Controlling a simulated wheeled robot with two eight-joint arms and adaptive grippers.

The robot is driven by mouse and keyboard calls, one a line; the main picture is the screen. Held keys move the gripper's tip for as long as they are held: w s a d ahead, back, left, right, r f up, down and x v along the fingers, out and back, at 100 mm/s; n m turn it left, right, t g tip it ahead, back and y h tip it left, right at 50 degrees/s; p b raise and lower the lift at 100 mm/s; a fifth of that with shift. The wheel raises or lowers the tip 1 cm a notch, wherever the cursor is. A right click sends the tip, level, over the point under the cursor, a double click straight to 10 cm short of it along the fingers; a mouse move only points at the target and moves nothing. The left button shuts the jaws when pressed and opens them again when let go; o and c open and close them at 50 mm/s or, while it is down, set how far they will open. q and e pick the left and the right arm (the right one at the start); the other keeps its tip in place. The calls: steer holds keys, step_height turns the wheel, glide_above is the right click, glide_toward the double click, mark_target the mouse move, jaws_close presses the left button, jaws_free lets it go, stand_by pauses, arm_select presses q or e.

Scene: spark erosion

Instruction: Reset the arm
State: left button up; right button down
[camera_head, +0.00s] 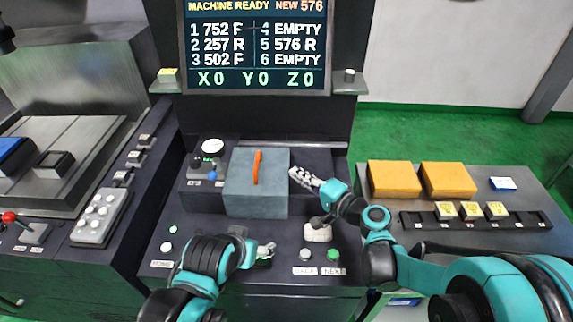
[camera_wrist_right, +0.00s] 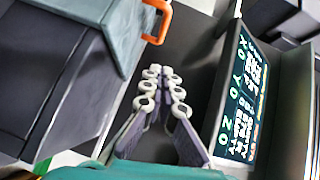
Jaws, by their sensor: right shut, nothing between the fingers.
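My right arm comes in from the right. Its gripper (camera_head: 299,174) is shut and empty, above the console beside the right side of a grey box. In the right wrist view the two fingers of the gripper (camera_wrist_right: 162,78) lie together with nothing between them, and a gap shows between them and the box. My left gripper (camera_head: 266,250) is low over the front of the console; it is small in view and its opening is unclear.
The grey box (camera_head: 240,190) has an orange handle (camera_head: 257,167). A screen (camera_head: 257,45) stands behind it. Two yellow blocks (camera_head: 420,180) and a black rack (camera_head: 470,221) with small yellow-topped pieces are on the right table. A button panel (camera_head: 101,212) is at left.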

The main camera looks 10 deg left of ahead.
steer(key=s+d+f+n+g+h, duration=0.1)
steer(key=s+d+f+n+h, duration=0.1)
steer(key=s+d+h, duration=0.4)
steer(key=s+d+f+n+g+h, duration=0.1)
steer(key=s+d+h, duration=0.6)
steer(key=s+d, duration=0.7)
steer(key=d+f+n, duration=0.1)
steer(key=d+n, duration=0.1)
steer(key=d, duration=0.6)
steer(key=shift+s+f, duration=0.15)
steer(key=shift+s, duration=0.15)
